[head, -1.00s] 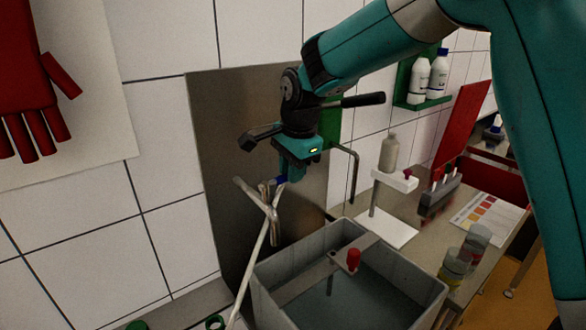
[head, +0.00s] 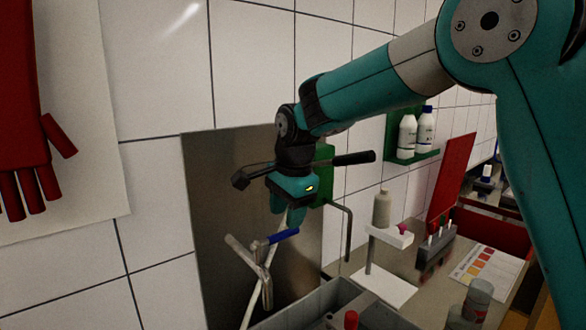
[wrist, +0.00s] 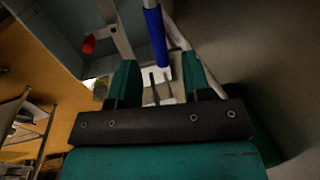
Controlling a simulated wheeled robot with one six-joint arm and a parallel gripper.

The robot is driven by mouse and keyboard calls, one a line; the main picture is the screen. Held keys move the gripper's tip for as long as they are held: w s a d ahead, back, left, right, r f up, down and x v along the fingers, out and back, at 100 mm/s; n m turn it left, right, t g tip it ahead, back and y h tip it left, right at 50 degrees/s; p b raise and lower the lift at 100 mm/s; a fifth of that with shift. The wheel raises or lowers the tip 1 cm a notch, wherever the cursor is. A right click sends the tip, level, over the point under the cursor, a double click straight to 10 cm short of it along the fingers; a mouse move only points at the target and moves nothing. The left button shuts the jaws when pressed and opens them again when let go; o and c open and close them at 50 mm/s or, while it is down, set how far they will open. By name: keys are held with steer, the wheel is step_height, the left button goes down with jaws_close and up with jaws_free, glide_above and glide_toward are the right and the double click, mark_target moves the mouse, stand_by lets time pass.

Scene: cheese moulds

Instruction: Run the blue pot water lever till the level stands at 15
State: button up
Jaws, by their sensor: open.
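The blue-handled lever (head: 284,236) sticks out from a metal tap and pipe in front of the steel wall panel. My gripper (head: 289,207) is open just above the lever, with its fingers pointing down. In the wrist view the blue handle (wrist: 155,36) lies just beyond the fingertips, in line with the gap between them (wrist: 156,76); the jaws are not closed on it. The grey water basin (head: 318,305) is below to the right, cut off by the picture edge. Its water and any level scale cannot be read here.
A red knob (head: 351,320) stands at the basin. To the right are a white stand with a bottle (head: 382,208), a grey rack (head: 436,250), a colour chart (head: 487,270) and a jar (head: 478,298). A bent metal rod (head: 349,225) hangs near the wall.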

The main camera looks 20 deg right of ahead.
step_height(320, 180, up, 13)
steer(key=s+d, duration=0.1)
steer(key=s, duration=0.1)
steer(key=shift+s+b, duration=0.2)
steer(key=shift+b, duration=0.15)
stand_by(1.6)
steer(key=s+a+f+n+y, duration=0.1)
steer(key=s+f+n, duration=0.4)
steer(key=s+n, duration=0.2)
steer(key=s+a+f+n+g+y, duration=0.1)
steer(key=s+f+n, duration=0.4)
steer(key=s, duration=0.6)
steer(key=s+a+f+n+g+y, duration=0.1)
steer(key=s+f+n, duration=0.4)
steer(key=s+n, duration=0.4)
steer(key=shift+s+f, duration=0.25)
steer(key=shift+s, duration=0.1)
steer(key=shift+s, duration=0.15)
